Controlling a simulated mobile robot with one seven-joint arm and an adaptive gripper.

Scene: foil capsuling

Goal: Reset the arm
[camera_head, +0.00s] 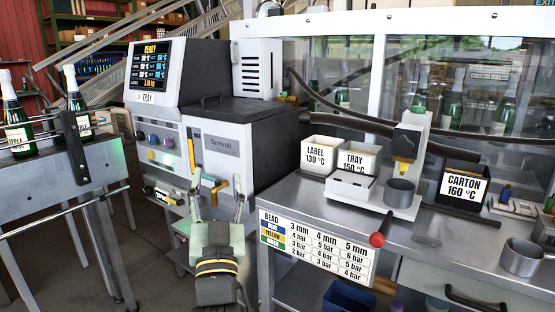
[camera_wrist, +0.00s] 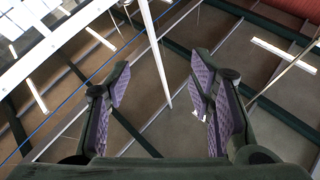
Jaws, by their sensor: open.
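My gripper (camera_head: 217,207) is in the lower middle of the head view, raised in front of the grey machine (camera_head: 215,145) and to the left of the metal bench. In the wrist view my gripper (camera_wrist: 160,85) has its two fingers wide apart, with purple ridged pads. Nothing is between the fingers.
The metal bench (camera_head: 420,240) on the right carries LABEL (camera_head: 315,155), TRAY (camera_head: 358,160) and CARTON (camera_head: 463,187) bins, a dispenser and metal cups. A red knob (camera_head: 377,240) sticks out at its front. Bottles (camera_head: 75,100) stand on the left conveyor. Floor shows between conveyor and machine.

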